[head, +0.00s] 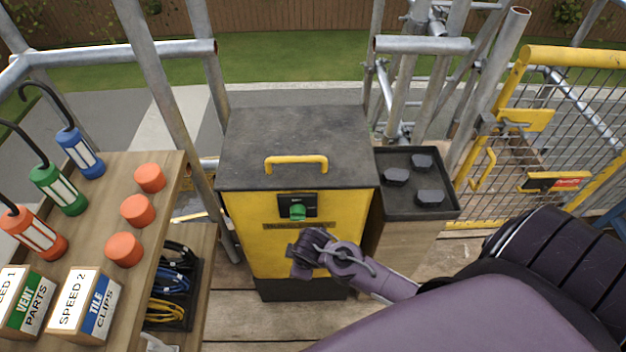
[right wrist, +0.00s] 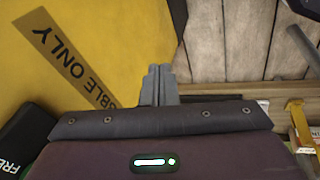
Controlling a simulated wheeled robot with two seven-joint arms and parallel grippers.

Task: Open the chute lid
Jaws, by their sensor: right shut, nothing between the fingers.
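The chute (head: 250,235) is a yellow box with a dark base, in the middle of the head view. Its black lid (head: 295,130) lies flat and closed on top, with a yellow handle (head: 296,165) near the front edge. A green knob on a black plate (head: 297,211) sits on the front below the lid. My right gripper (head: 297,252) is in front of the yellow face, below the knob and handle. In the right wrist view its fingers (right wrist: 158,85) are shut and empty, near the yellow panel with its label strip (right wrist: 68,60). My left gripper is not in view.
A wooden bench with orange caps (head: 137,211), lanterns and labelled boxes (head: 85,303) stands left. A black tray (head: 415,183) with dark pieces sits on a stand right of the chute. Scaffold poles and a yellow gate (head: 540,120) stand behind and right.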

